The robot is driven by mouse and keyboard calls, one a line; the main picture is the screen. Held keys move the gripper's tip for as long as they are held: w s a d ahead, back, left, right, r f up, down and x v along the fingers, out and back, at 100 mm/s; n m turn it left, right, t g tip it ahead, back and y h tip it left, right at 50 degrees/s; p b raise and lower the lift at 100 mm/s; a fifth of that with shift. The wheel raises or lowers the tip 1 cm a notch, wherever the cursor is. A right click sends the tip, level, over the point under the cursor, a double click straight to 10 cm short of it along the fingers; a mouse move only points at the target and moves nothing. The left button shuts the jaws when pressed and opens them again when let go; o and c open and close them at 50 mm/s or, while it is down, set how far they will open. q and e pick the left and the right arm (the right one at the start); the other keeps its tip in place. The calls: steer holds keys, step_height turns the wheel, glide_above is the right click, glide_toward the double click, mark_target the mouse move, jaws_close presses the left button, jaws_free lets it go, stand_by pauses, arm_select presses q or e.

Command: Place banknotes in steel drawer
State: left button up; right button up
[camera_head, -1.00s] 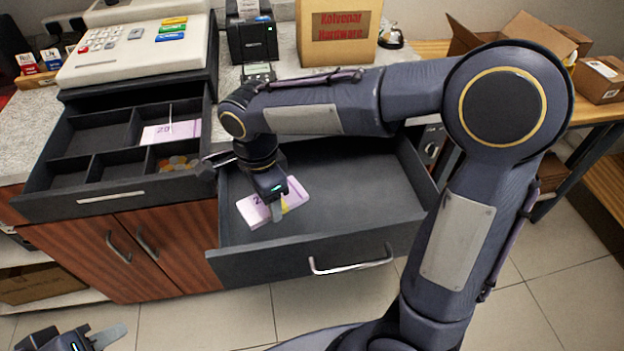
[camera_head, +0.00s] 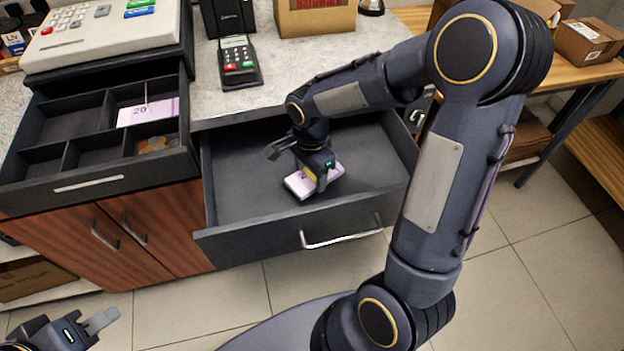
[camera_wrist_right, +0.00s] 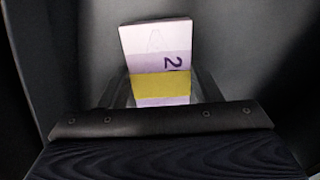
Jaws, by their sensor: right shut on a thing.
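The lower drawer (camera_head: 262,190) stands open under the counter. A bundle of light purple banknotes (camera_head: 300,187) with a yellow band is inside it, low over or on its floor. My right gripper (camera_head: 318,178) reaches down into the drawer and is shut on this bundle, which also shows between the fingers in the right wrist view (camera_wrist_right: 157,50). I cannot tell whether the bundle touches the drawer floor. More purple notes (camera_head: 140,112) lie in a compartment of the open till drawer (camera_head: 90,178).
Coins (camera_head: 157,144) lie in a front till compartment. A card terminal (camera_head: 239,62) and a cardboard box (camera_head: 315,16) stand on the counter. My right arm spans the right side. The lower drawer's right part is bare.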

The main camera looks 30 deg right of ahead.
mark_target(312, 176)
steer(key=shift+d+f, duration=0.2)
steer(key=shift+f, duration=1.55)
steer(key=shift+f+b, duration=0.25)
steer(key=shift+b, duration=0.2)
steer(key=o, duration=1)
steer(key=shift+r, duration=0.1)
